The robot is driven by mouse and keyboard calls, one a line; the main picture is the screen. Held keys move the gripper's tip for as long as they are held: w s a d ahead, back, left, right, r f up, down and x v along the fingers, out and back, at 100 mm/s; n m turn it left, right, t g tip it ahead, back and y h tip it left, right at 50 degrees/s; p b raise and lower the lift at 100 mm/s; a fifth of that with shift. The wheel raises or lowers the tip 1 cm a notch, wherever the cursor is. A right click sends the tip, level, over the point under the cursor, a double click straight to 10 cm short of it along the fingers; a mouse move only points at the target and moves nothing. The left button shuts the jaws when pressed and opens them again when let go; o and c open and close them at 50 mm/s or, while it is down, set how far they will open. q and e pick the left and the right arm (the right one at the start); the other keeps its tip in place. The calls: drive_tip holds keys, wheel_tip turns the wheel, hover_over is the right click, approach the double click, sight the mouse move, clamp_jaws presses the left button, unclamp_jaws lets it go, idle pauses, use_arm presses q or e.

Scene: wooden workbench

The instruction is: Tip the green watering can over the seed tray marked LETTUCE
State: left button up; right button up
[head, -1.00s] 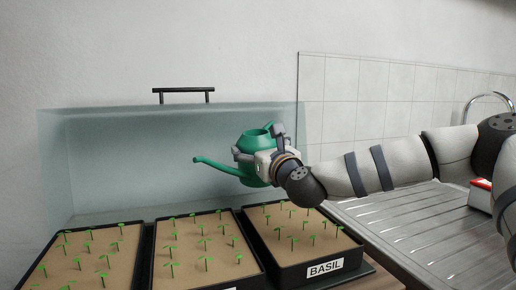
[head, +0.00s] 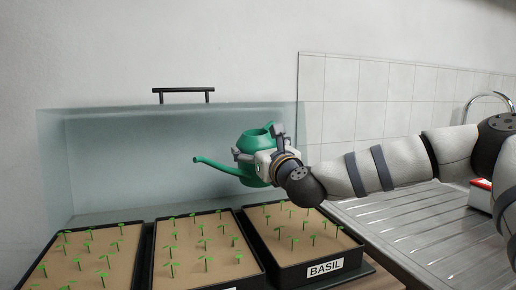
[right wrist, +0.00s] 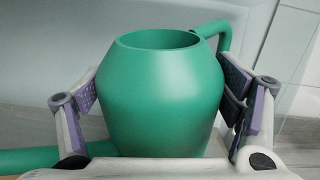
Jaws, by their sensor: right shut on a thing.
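The green watering can (head: 254,142) is held in the air above the back of the seed trays, roughly upright, its spout reaching left. My right gripper (head: 260,149) is shut on its body. In the right wrist view the can (right wrist: 165,95) stands between the two fingers (right wrist: 165,100), its open top showing. Three seed trays with green seedlings stand below: a left tray (head: 92,262), a middle tray (head: 205,250) and a right tray (head: 300,240) marked BASIL. The other tray labels are cut off or out of view; no LETTUCE label is readable. My left gripper is not in view.
A clear, pale-blue panelled cover (head: 140,150) with a dark handle (head: 184,90) stands behind the trays. At the right is a ribbed metal drainboard (head: 400,225) with a tap (head: 488,98). A red and white object (head: 480,195) lies partly behind my arm.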

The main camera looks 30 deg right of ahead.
sight(257, 133)
drive_tip(key=shift+r, duration=0.25)
